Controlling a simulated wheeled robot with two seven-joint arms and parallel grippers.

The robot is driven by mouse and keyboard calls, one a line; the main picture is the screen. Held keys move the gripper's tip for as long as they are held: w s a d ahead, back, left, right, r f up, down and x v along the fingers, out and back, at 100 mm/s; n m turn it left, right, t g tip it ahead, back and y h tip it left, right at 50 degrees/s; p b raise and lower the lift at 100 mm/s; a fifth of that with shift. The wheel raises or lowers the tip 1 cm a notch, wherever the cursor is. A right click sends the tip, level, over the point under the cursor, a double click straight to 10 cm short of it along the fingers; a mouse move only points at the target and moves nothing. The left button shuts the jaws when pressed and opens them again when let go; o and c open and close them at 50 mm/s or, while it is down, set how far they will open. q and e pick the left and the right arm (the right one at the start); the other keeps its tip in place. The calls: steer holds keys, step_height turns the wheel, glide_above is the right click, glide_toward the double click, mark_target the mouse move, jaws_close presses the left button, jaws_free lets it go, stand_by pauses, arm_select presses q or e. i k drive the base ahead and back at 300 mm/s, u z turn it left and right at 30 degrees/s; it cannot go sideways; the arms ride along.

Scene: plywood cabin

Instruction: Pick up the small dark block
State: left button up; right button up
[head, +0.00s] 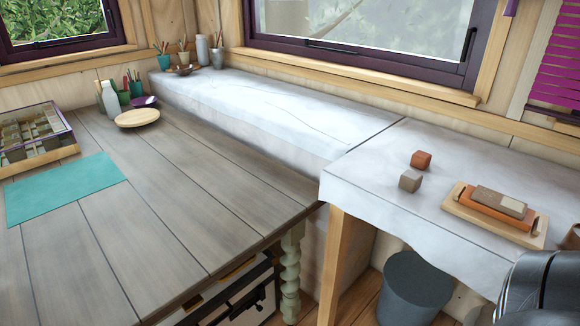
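No block in the head view is plainly dark. Two small blocks stand close together on the white-covered table (365,170) at the right: a rust-orange block (421,160) and, just in front of it, a grey-beige block (410,180). To their right a wooden tray (453,211) holds an orange slab (480,211) with a brown and pale block piece (500,202) on top. A dark part of my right arm shows in the bottom right corner. Neither gripper's fingers show.
A grey plank table (180,210) fills the left, with a teal mat (65,188), a compartment box (35,135), a round wooden board (137,118) and several cups. A grey bucket (412,290) stands below the white table. The white table's left part is bare.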

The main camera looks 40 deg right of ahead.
mark_target(411, 181)
steer(key=u, duration=0.8)
steer(key=k, duration=1)
steer(key=z, duration=1.4)
